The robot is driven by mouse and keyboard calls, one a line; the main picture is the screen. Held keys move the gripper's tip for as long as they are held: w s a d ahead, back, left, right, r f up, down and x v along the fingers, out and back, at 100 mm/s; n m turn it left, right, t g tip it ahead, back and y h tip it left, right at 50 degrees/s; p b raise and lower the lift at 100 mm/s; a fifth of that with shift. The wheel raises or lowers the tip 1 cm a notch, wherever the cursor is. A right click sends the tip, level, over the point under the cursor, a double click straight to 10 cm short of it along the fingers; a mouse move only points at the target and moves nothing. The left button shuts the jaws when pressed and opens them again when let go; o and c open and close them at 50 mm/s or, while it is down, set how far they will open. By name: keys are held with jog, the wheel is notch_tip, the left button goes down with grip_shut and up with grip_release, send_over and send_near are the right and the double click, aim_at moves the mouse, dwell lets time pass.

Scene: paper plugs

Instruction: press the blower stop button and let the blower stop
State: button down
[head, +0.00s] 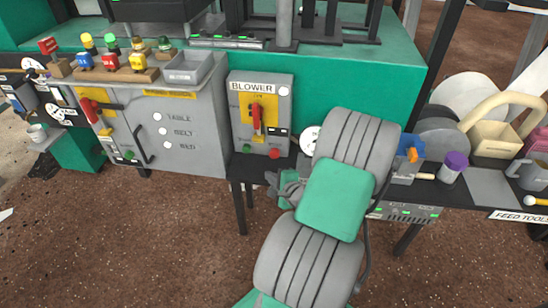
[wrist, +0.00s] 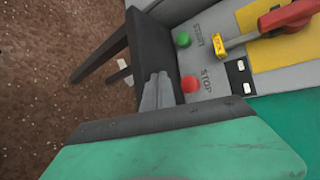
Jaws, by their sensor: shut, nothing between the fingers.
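The blower panel (head: 240,112) is a grey box with a yellow plate and a red lever (head: 256,118), labelled BLOWER. Low on it are a green button (head: 246,148) and the red stop button (head: 274,153). In the wrist view the stop button (wrist: 189,84) is labelled STOP, and the green button (wrist: 183,39) START. My gripper (wrist: 158,76) is shut and empty, just left of the stop button in that view. A gap shows between them; their depth apart is unclear. In the head view my gripper (head: 273,178) is below the panel, partly hidden by my arm.
A grey cabinet (head: 190,130) with a handle and another red lever stands left of the panel. A narrow dark ledge runs under the panel. On the right are a cup with a purple top (head: 453,167), a beige basket (head: 492,130) and a FEED TOOLS sign (head: 520,216).

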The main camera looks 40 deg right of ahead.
aim_at(274, 171)
jog(key=shift+w+d+b, duration=0.2)
jog(key=shift+w+d, duration=0.75)
jog(key=shift+d, duration=0.25)
jog(key=shift+w+d+b, duration=0.15)
jog(key=shift+w+d, duration=0.75)
jog(key=shift+d, duration=0.3)
jog(key=shift+w+d, duration=0.2)
jog(key=shift+d, duration=0.1)
jog(key=shift+w+d, duration=0.3)
jog(key=shift+d, duration=0.1)
dwell(1.0)
jog(key=shift+s+a, duration=0.1)
jog(key=shift+s+a+p, duration=0.45)
jog(key=shift+a, duration=0.15)
jog(key=shift+s+a+p, duration=0.3)
jog(key=shift+s+a, duration=0.5)
jog(key=shift+a, duration=0.2)
jog(key=shift+s+a+p, duration=0.3)
jog(key=shift+s+a, duration=0.45)
jog(key=shift+a, duration=0.25)
